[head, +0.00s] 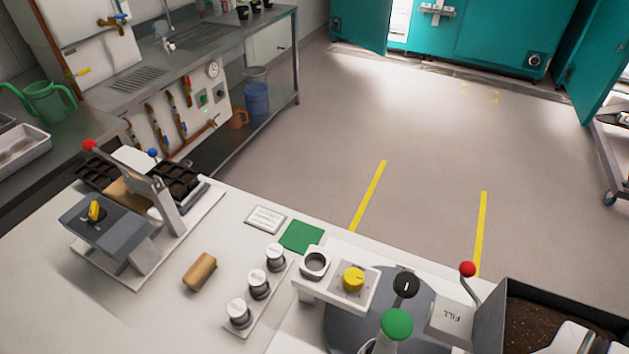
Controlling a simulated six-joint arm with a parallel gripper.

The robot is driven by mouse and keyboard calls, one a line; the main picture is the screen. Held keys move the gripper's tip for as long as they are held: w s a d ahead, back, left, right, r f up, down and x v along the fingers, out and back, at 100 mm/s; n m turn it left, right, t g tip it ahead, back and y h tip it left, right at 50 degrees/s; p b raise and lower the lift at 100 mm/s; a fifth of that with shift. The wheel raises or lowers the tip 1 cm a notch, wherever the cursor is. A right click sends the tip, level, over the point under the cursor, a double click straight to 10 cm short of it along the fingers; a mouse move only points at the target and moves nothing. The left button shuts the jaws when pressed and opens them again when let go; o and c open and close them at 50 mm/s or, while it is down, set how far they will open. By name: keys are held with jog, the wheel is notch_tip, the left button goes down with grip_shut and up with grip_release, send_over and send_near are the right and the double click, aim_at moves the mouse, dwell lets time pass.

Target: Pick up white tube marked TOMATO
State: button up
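Three short white-capped tubes stand upright in a row in a white rack (263,317) on the white bench: a far one (275,257), a middle one (258,284) and a near one (238,313). Their markings are too small to read, so I cannot tell which one says TOMATO. My gripper is not in view. A pale rounded shape at the bottom right corner may be part of my arm, but I cannot tell.
The bench front left is clear.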

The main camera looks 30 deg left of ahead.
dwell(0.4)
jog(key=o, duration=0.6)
